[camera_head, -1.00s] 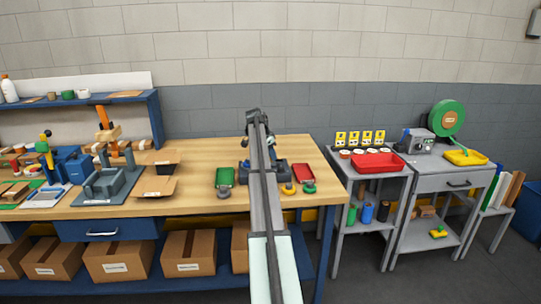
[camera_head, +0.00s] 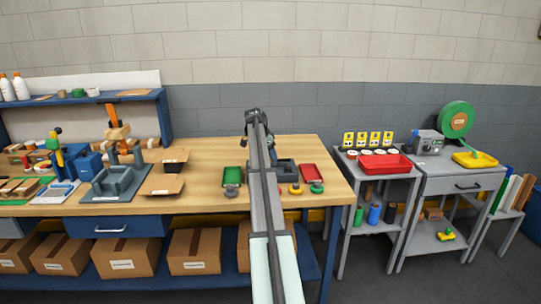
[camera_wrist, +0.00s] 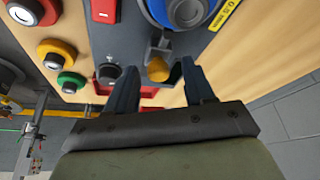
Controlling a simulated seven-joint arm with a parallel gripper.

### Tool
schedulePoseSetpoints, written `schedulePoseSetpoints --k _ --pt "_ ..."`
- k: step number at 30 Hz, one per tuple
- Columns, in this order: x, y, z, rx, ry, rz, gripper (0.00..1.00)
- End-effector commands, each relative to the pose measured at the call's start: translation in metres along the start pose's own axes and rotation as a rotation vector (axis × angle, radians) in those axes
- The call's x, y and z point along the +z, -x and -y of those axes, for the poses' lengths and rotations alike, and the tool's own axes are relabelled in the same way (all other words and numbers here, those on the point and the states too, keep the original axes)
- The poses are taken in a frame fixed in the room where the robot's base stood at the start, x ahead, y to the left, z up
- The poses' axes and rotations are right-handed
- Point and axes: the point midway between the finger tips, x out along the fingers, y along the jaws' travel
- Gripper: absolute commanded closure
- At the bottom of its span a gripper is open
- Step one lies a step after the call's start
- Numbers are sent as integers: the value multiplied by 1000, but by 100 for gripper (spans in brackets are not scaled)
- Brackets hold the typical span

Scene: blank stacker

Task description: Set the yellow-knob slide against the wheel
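The yellow knob (camera_wrist: 158,69) sits on a grey metal slide (camera_wrist: 160,46) in the wrist view. Just beyond the slide is the wheel (camera_wrist: 184,12), a blue ring with a silver centre, cut off by the top edge. Whether the slide touches the wheel is not clear. My gripper (camera_wrist: 159,67) is open, one finger on each side of the yellow knob. I see no clear contact between fingers and knob. In the head view my arm covers most of the device, and the knob cannot be made out there.
A black dial (camera_wrist: 108,72) and a red block lie beside the left finger. Red, yellow and green round buttons (camera_wrist: 56,53) stand further left. In the head view a green tray (camera_head: 232,175) and a red tray (camera_head: 311,173) flank the device on the wooden bench (camera_head: 205,197).

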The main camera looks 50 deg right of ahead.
Motion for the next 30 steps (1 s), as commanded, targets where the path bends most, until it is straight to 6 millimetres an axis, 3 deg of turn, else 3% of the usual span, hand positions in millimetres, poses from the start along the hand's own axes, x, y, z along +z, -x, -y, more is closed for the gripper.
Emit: schedulePoseSetpoints --k 7,11,30 --pt "-1 2 0 1 0 -1 47" --pt "-1 12 0 -1 0 -2 47" --pt "0 122 0 0 0 -1 47"
